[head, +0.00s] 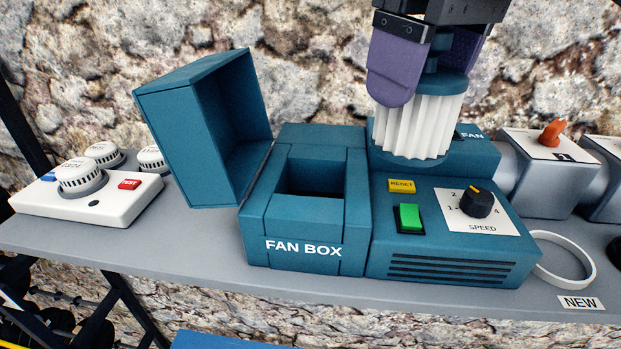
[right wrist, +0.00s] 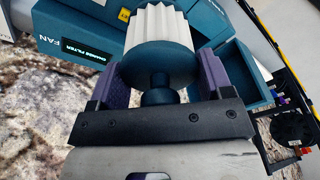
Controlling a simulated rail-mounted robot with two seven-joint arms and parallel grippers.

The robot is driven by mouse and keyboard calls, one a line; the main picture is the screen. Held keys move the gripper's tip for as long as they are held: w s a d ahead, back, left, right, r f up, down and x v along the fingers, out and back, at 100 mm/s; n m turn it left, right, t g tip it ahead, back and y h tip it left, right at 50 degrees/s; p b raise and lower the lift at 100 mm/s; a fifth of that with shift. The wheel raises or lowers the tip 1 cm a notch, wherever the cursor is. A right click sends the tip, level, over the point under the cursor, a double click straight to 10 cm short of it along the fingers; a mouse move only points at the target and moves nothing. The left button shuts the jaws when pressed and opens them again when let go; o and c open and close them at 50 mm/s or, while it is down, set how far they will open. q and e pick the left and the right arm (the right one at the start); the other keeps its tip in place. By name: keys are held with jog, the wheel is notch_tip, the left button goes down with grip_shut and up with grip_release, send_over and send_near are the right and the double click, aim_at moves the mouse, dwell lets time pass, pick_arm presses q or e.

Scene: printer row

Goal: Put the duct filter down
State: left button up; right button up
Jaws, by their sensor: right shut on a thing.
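The duct filter (head: 418,124) is a white pleated cylinder with a teal cap and knob on top. My right gripper (head: 420,68), with purple fingers, is shut on its teal knob and holds it upright, pleats down. In the head view the filter overlaps the back of the teal fan unit (head: 450,235); I cannot tell whether it touches it. In the right wrist view the filter (right wrist: 160,35) sits between the purple fingers of the gripper (right wrist: 155,85). My left gripper is not in view.
The fan box (head: 303,255) has a square opening, and its tall lid (head: 190,120) stands open at the left. A white panel with round detectors (head: 90,200) is at the far left. A white ring (head: 565,260) lies by the NEW label (head: 580,302). Grey duct units (head: 545,180) stand right.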

jog(key=shift+w+a+f+p, duration=0.25)
jog(key=shift+w+a+f, duration=0.7)
jog(key=shift+a+f, duration=0.65)
jog(key=shift+w+a+f+p, duration=0.3)
jog(key=shift+w+a+f, duration=0.9)
jog(key=shift+f, duration=0.65)
jog(key=shift+w+a+f+p, duration=0.25)
jog(key=shift+w+a+f, duration=0.5)
jog(key=shift+a+f, duration=0.95)
jog(key=shift+d, duration=0.1)
jog(key=shift+f, duration=0.4)
jog(key=shift+f, duration=0.25)
jog(key=o, duration=1)
